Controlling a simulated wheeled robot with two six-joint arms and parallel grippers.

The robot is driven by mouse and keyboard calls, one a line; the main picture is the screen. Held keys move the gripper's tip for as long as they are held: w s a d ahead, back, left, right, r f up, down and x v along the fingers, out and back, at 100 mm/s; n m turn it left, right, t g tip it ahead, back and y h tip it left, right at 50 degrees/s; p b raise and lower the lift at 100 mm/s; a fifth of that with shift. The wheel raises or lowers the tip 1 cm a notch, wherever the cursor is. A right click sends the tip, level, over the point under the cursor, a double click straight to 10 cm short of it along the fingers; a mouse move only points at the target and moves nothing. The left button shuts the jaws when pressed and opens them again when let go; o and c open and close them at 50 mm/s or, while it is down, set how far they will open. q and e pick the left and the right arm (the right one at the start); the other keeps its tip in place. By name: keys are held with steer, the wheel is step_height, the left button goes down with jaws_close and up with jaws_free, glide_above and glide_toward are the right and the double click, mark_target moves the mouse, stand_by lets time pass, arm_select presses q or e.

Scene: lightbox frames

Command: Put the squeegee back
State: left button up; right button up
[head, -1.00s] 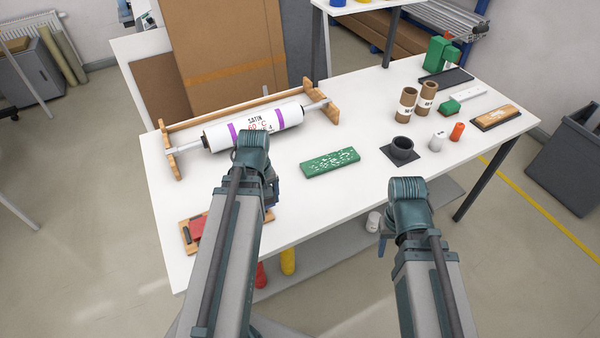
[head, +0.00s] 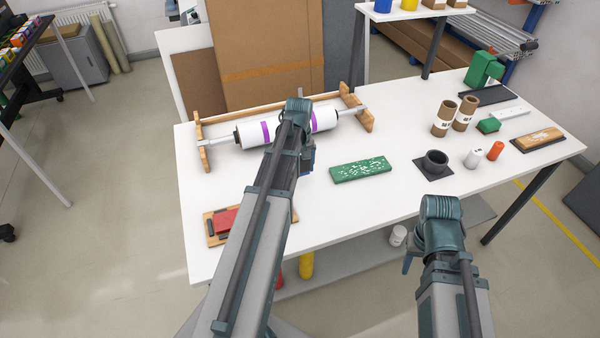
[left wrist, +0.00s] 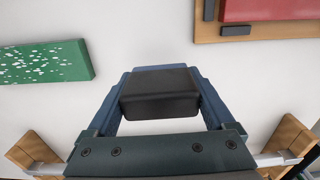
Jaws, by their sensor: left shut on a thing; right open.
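My left gripper (left wrist: 160,72) is shut on a black block with rounded edges, which I take to be the squeegee (left wrist: 160,96); it sits between the blue fingers in the left wrist view. In the head view my left gripper (head: 308,157) is mostly hidden under its wrist, near the white roll's front side, and the squeegee cannot be made out. My right gripper (head: 407,264) is open, low in front of the table's front edge, mostly hidden by its own wrist.
A white roll (head: 250,135) lies in a wooden stand at the table's back left. A wooden board (head: 213,238) with a red block (head: 226,220) lies front left. A green speckled block (head: 361,169) lies mid-table; a dark cup (head: 435,161) and cardboard tubes (head: 443,118) stand right.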

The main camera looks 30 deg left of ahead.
arm_select(q)
steer(key=shift+w+a, duration=0.15)
steer(key=shift+w, duration=0.3)
steer(key=f+b, duration=0.3)
steer(key=shift+w+a+f+b, duration=0.15)
steer(key=shift+w+f+b, duration=0.15)
steer(key=shift+w+f, duration=0.05)
steer(key=shift+f, duration=0.1)
steer(key=o, duration=1.3)
step_height(320, 180, up, 12)
steer(key=p, duration=1.2)
steer(key=shift+r, duration=0.2)
